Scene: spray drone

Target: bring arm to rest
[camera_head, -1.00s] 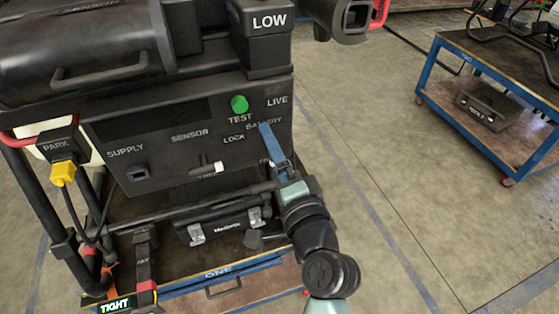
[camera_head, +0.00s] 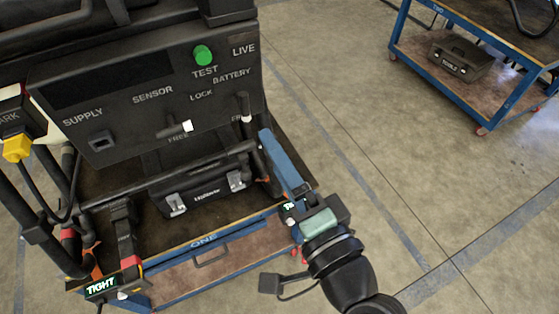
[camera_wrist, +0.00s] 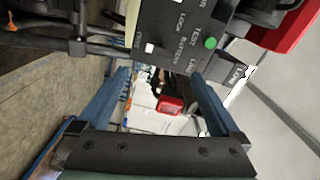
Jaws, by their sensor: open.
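My gripper (camera_head: 268,140) has blue fingers and points up and away, at the lower right front corner of the dark drone's control panel (camera_head: 150,135). In the wrist view my gripper (camera_wrist: 160,75) shows two blue fingers spread apart with nothing between them. The panel stands beyond the fingers, turned sideways in that view. My arm reaches in from the bottom right of the head view. The battery lever (camera_head: 245,108) with its white tip stands just left of and above the fingertips. The lock lever (camera_head: 180,128) sticks out to the right.
A green test button (camera_head: 203,55) is at the panel top. A black case (camera_head: 205,195) sits under the panel on cart ONE (camera_head: 160,268). A strap labelled TIGHT (camera_head: 103,288) is at lower left. Cart TWO (camera_head: 470,85) stands at upper right. Open floor (camera_head: 345,110) lies between the carts.

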